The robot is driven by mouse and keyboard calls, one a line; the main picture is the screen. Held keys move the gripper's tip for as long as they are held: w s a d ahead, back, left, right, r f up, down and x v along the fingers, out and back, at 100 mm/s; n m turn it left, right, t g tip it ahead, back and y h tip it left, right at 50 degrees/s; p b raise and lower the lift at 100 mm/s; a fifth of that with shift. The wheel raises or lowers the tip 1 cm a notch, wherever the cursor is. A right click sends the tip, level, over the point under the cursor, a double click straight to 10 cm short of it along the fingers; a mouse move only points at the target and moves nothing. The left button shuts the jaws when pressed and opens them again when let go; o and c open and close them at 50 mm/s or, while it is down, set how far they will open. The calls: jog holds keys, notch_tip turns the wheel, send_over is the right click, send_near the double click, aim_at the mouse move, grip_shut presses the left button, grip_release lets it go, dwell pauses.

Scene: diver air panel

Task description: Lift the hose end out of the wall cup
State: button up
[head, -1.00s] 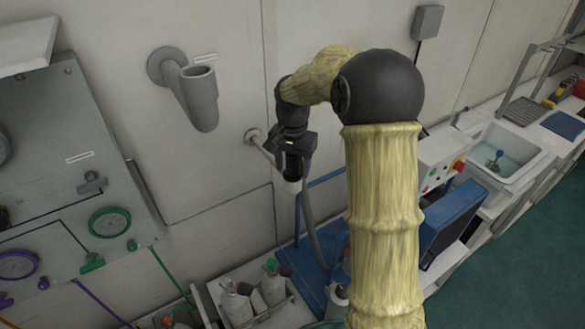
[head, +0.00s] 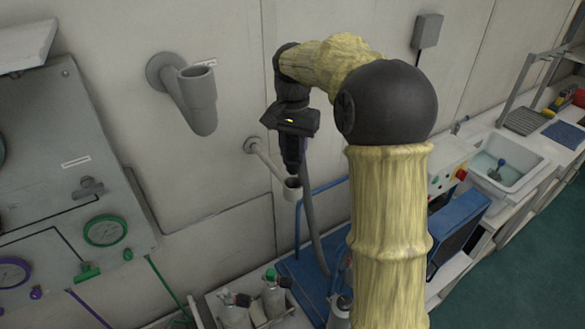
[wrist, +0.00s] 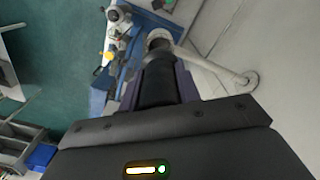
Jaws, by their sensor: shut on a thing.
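The small white wall cup (head: 292,194) sits at the end of a thin arm fixed to the wall. My gripper (head: 292,166) is directly above it, pointing down, shut on the dark hose end. The wrist view shows the black hose end (wrist: 157,88) between the purple fingers, its far tip at the pale cup rim (wrist: 159,33). I cannot tell how much of the tip is inside the cup. The grey hose (head: 311,232) hangs below and slightly right of the cup.
A larger grey angled holder (head: 198,100) is on the wall to the left. A gauge panel (head: 75,165) stands further left. Below are a bin of bottles (head: 262,302) and a blue tray (head: 303,285). A sink (head: 507,165) is at the right. The wall between holder and cup is clear.

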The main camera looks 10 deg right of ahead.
jog(key=shift+r, duration=1.3)
